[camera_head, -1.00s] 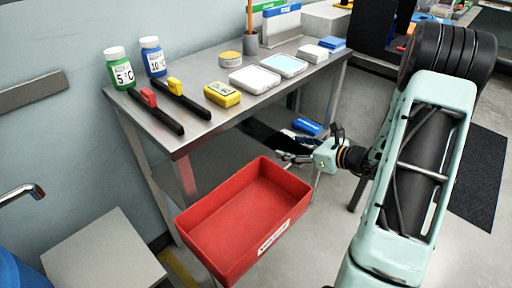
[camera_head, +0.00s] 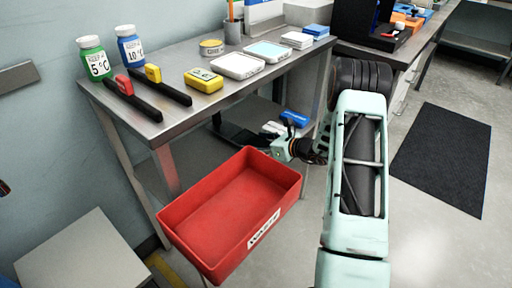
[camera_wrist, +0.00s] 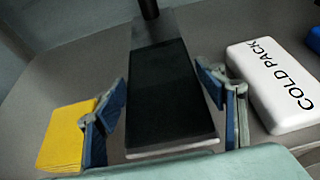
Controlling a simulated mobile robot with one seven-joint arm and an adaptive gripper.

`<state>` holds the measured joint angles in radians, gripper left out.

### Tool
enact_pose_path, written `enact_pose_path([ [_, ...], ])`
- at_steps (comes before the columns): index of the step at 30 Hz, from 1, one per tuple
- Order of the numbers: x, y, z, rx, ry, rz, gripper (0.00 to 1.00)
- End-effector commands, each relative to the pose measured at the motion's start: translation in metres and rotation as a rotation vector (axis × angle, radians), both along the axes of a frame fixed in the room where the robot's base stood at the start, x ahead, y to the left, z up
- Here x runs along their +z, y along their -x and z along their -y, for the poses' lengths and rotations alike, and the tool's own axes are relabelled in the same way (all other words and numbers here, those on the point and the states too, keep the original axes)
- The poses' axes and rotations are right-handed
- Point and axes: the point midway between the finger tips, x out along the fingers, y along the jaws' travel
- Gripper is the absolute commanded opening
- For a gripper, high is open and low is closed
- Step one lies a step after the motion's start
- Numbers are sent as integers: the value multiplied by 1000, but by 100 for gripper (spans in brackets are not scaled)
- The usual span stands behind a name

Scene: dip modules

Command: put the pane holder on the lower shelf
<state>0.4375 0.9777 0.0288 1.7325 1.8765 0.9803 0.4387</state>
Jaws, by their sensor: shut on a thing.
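The pane holder, a flat black slab with a pale grey edge (camera_wrist: 172,95), lies between the two blue-padded fingers of my gripper (camera_wrist: 168,105), which is shut on it. In the head view my gripper (camera_head: 283,150) is at the table's lower level, with the dark pane holder (camera_head: 243,137) reaching left from it. The lower shelf (camera_head: 200,143) is the grey surface under the tabletop; it also fills much of the wrist view (camera_wrist: 45,82). The holder is over this shelf; I cannot tell whether it touches it.
On the lower shelf, a white cold pack (camera_wrist: 275,88) lies close right of my gripper, a yellow block (camera_wrist: 66,137) close left, and a blue item (camera_head: 294,118) farther right. A red bin (camera_head: 232,215) stands in front. The tabletop (camera_head: 150,75) above holds bottles, trays and tools.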

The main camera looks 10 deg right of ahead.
Motion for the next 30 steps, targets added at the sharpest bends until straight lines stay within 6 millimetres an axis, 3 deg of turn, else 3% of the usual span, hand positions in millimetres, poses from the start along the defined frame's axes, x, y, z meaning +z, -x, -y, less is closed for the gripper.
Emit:
enact_pose_path([
  [3,-13,0,0,2,0,2,34],
  [12,-15,0,0,1,0,3,34],
  [13,-16,0,0,0,1,1,66],
  [17,-15,0,0,0,1,1,80],
  [30,-9,5,5,-2,2,0,82],
])
